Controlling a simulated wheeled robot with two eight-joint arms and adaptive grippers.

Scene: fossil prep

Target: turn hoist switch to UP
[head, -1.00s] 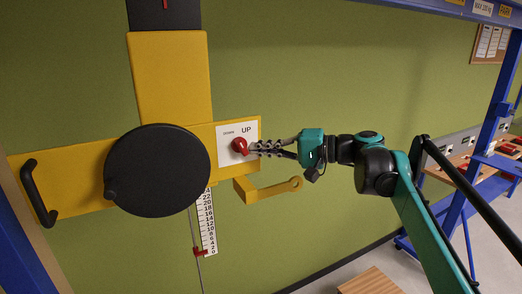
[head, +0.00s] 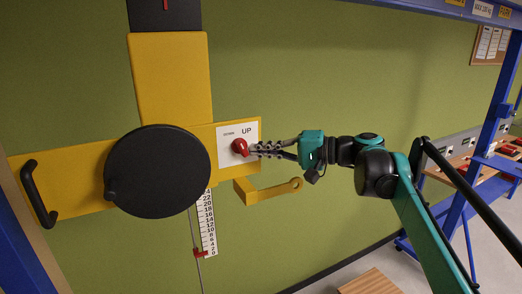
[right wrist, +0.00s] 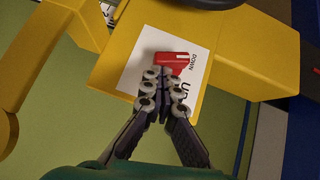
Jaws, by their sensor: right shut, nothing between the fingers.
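The hoist switch is a red knob (head: 239,146) on a white plate (head: 253,128) marked DOWN at upper left and UP at upper right. The plate sits at the right end of a yellow crossbar. In the right wrist view the red knob (right wrist: 171,58) has a pale mark at its end near the word DOWN. My right gripper (head: 255,150) is shut and empty, its fingertips right at the knob's right side. The right wrist view shows the fingertips (right wrist: 160,76) against the knob's near edge; I cannot tell whether they touch. My left gripper is not in view.
A round black disc (head: 157,171) and a black handle (head: 38,193) are on the yellow crossbar (head: 80,187). A yellow hooked arm (head: 270,192) juts out below the switch. A scale (head: 206,222) hangs beneath. Green wall fills the space behind my right arm.

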